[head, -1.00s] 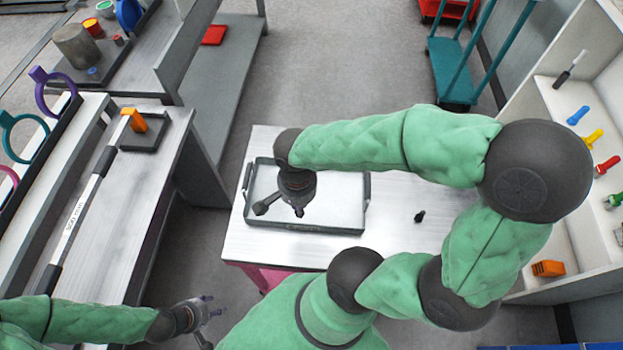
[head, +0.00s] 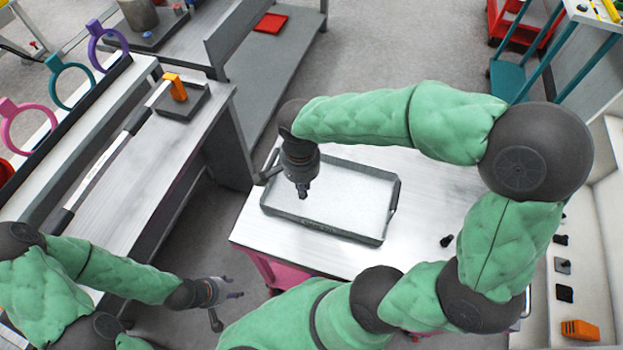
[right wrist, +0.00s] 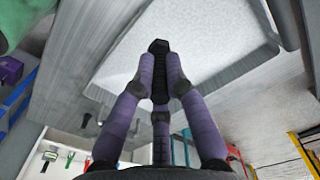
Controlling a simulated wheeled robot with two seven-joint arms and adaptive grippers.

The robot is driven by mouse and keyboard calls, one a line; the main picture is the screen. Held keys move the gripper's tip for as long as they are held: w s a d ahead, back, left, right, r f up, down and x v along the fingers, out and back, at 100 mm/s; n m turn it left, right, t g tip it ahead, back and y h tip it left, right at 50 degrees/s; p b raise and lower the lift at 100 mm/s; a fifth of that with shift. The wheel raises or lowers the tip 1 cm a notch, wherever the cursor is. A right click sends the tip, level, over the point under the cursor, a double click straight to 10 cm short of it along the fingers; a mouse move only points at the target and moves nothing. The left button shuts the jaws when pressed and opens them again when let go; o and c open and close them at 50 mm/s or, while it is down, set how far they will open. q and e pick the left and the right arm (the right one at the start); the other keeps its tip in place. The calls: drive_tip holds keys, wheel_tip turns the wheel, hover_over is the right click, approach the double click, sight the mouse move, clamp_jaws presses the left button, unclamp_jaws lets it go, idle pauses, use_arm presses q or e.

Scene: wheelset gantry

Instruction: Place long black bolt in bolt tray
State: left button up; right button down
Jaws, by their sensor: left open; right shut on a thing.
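The bolt tray (head: 335,233) is a shallow dark-rimmed tray with a pale floor on the light table; it also fills the top of the right wrist view (right wrist: 222,80). My right gripper (head: 302,190) points down over the left part of the tray in the head view. In the right wrist view, its purple fingers (right wrist: 160,78) are shut on a long black bolt (right wrist: 158,48), with the bolt's head beyond the fingertips. The bolt's height above the tray floor is hard to tell. My left gripper (head: 232,294) is open and empty, left of the table.
A small black bolt-like piece (head: 447,241) lies on the table right of the tray. A bench with an orange block (head: 175,87) and coloured rings (head: 69,80) stands at left. A shelf with an orange item (head: 580,330) stands at right.

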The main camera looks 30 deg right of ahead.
drive_tip(key=w+d+f, duration=0.1)
drive_tip(key=w+f, duration=0.1)
drive_tip(key=w+d+f+b, duration=0.1)
drive_tip(key=d+f, duration=0.1)
drive_tip(key=w+d+f+b, duration=0.1)
drive_tip(key=w+f, duration=0.1)
drive_tip(key=shift+w+d+f, duration=0.2)
drive_tip(key=shift+w+d, duration=0.05)
drive_tip(key=shift+w, duration=0.1)
drive_tip(key=shift+w+d+f+b, duration=0.15)
drive_tip(key=shift+f+b, duration=0.1)
drive_tip(key=shift+f, duration=0.75)
drive_tip(key=shift+w+d+f+b, duration=0.15)
drive_tip(key=shift+f+b, duration=0.1)
drive_tip(key=shift+f, duration=0.7)
drive_tip(key=shift+f, duration=0.2)
drive_tip(key=c, duration=1.3)
unclamp_jaws()
drive_tip(key=shift+o, duration=0.2)
drive_tip(key=shift+r, duration=0.15)
drive_tip(key=shift+r, duration=0.25)
wheel_tip(320, 180, up, 12)
drive_tip(key=p, duration=0.3)
drive_tip(key=shift+f, duration=0.2)
